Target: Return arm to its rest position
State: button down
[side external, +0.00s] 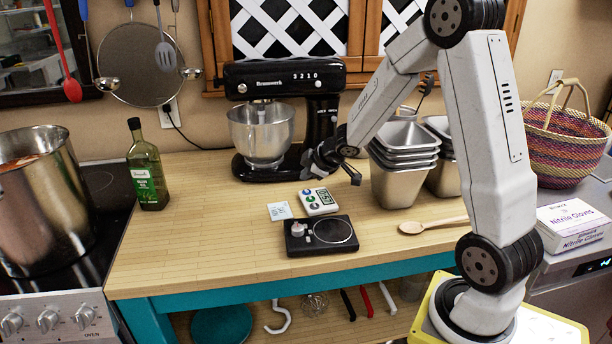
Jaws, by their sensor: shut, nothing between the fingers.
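My gripper (354,177) is above the wooden worktop, in front of the black stand mixer and left of the stacked metal containers. It looks small and dark in this view, with its fingers shut and nothing held between them. My arm rises from the gripper to an elbow at the top of the picture and comes down to its base at the lower right. Just below and left of the gripper, a white timer (318,201) lies on the worktop, apart from it.
A black stand mixer (283,80) with a metal bowl stands behind. Stacked metal containers (402,165) stand right of the gripper. A black scale (320,236), paper note (279,211) and wooden spoon (432,225) lie in front. An oil bottle (147,172) stands left; the left worktop (200,230) is clear.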

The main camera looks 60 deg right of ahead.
jog(key=s+a+f+m+g+y, duration=0.1)
jog(key=s+a+m+g, duration=0.4)
jog(key=s+a, duration=1.1)
jog(key=a+f+m, duration=0.1)
jog(key=a, duration=0.1)
jog(key=shift+a+g, duration=0.3)
jog(key=shift+g, duration=0.1)
jog(key=c, duration=1.3)
grip_release()
jog(key=shift+w+f, duration=0.1)
